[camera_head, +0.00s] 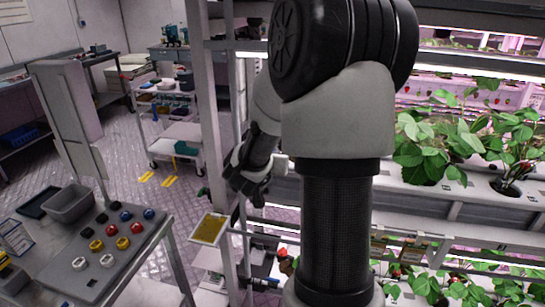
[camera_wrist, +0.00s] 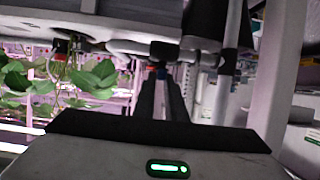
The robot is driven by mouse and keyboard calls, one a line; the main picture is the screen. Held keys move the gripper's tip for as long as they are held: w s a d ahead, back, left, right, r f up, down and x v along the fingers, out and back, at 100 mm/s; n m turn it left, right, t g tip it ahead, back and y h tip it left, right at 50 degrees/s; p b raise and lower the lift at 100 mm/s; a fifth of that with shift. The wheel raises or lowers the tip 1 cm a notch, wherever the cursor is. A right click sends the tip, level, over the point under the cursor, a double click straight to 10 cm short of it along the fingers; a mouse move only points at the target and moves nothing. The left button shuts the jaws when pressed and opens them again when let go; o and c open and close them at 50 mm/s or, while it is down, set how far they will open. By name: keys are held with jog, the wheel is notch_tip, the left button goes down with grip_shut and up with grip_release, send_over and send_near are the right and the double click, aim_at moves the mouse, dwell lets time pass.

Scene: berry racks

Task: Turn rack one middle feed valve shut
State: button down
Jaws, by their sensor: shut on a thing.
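My gripper (camera_head: 252,190) is at the left end of the planted rack, beside a grey upright post, partly behind my arm. In the wrist view, its two dark fingers (camera_wrist: 162,88) run up close together to a dark fitting (camera_wrist: 165,52) under a pale trough (camera_wrist: 80,22). They are shut on a small part there, which looks like the feed valve's handle. Small red and blue spots show at the fingertips. The handle's exact angle is hidden. Another fitting with a red part (camera_wrist: 61,47) hangs under the trough to the left.
Leafy strawberry plants (camera_head: 425,150) fill the rack's tiers at right. A yellow card (camera_head: 209,229) sits by the post. A sloped panel (camera_head: 125,265) with coloured knobs stands front left. A white cart (camera_head: 180,140) stands behind; the floor between is mostly clear.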

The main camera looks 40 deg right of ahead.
jog(key=shift+f+m+g, duration=0.1)
jog(key=shift+m+g, duration=0.2)
dwell(0.4)
jog(key=c, duration=1.8)
grip_release()
jog(key=p+v, duration=0.1)
jog(key=v, duration=1.6)
jog(key=shift+a+p, duration=0.3)
